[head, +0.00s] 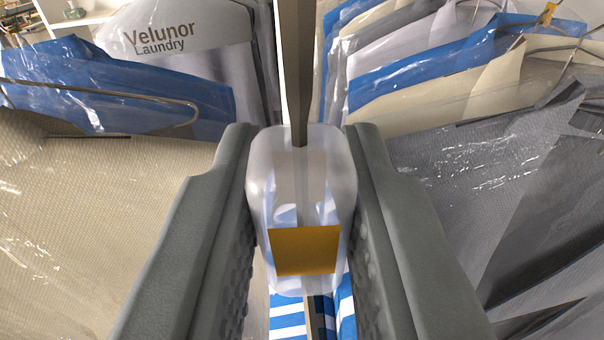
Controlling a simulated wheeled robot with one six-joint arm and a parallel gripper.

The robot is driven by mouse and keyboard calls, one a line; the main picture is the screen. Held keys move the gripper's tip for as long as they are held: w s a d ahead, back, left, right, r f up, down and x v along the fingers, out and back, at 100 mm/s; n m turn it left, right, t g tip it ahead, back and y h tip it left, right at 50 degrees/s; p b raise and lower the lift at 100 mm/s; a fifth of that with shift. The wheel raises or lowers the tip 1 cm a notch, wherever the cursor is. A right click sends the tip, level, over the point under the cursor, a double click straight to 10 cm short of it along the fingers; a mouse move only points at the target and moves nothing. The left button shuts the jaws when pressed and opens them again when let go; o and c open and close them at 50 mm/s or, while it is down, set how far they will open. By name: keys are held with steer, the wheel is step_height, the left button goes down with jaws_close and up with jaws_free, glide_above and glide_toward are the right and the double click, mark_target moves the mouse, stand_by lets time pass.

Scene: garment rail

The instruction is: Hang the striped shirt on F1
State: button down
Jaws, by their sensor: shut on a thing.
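My gripper (301,150) is in the middle of the view, its two grey fingers shut on a clear, rounded hanger block (300,180) with an orange label (304,250). The striped shirt (289,318), blue and white, shows in small parts just below the block, between the fingers; most of it is hidden. A dark, narrow bar (293,70) runs from the top edge down to the block's upper end. I cannot tell whether the block touches the bar or only overlaps it in the picture. No written position mark is readable.
Bagged garments crowd both sides: a beige one (90,220) and a blue one (130,85) at left, a dark grey one (450,190) and blue and cream ones (440,75) at right. A bag reading "Velunor Laundry" (165,35) hangs behind. A narrow gap lies around the bar.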

steer(key=shift+f, duration=1.3)
stand_by(0.4)
steer(key=c, duration=1.2)
jaws_free()
steer(key=shift+s, duration=0.15)
steer(key=s, duration=1.1)
steer(key=s+a, duration=0.1)
steer(key=s, duration=0.5)
steer(key=shift+r, duration=0.35)
